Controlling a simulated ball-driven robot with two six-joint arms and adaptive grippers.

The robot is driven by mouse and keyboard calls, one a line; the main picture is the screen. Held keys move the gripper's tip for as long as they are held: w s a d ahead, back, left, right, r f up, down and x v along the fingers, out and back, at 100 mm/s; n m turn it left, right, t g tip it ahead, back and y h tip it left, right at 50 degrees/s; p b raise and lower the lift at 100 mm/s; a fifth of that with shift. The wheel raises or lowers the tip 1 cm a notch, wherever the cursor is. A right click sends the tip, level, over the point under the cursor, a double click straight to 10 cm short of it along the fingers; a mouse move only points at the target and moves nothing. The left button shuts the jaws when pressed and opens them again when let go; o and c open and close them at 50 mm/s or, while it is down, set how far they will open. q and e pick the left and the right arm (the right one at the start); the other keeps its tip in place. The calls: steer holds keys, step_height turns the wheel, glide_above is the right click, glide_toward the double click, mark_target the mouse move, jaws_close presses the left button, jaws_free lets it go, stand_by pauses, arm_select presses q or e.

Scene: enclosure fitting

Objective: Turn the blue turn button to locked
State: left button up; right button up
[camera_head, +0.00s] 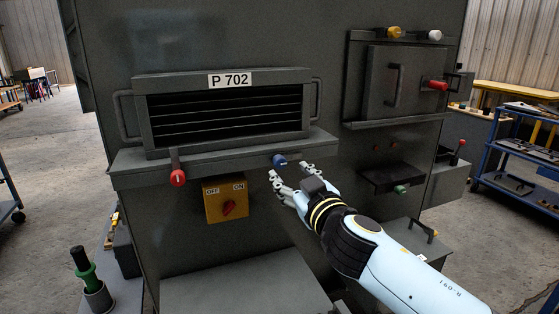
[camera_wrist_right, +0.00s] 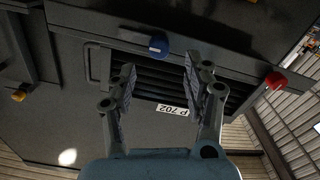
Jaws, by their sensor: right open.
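The blue turn button (camera_head: 279,160) sits on the ledge under the louvred panel marked P 702, toward its right end. In the right wrist view the blue button (camera_wrist_right: 158,44) shows ahead of the fingertips, roughly between them. My right gripper (camera_head: 290,171) is open and empty, just below and right of the button. In the wrist view its two fingers (camera_wrist_right: 160,72) stand wide apart, with a gap to the button that I cannot measure. My left gripper is not in view.
A red button (camera_head: 177,178) hangs at the ledge's left end. Below the ledge is a yellow OFF/ON switch box (camera_head: 226,198). A hatch with a red handle (camera_head: 434,85) is at upper right. A grey box top (camera_head: 245,285) juts out below.

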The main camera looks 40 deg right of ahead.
mark_target(281, 164)
steer(key=x, duration=0.5)
steer(key=shift+w+d+p, duration=0.2)
steer(key=shift+w+p, duration=0.15)
jaws_close()
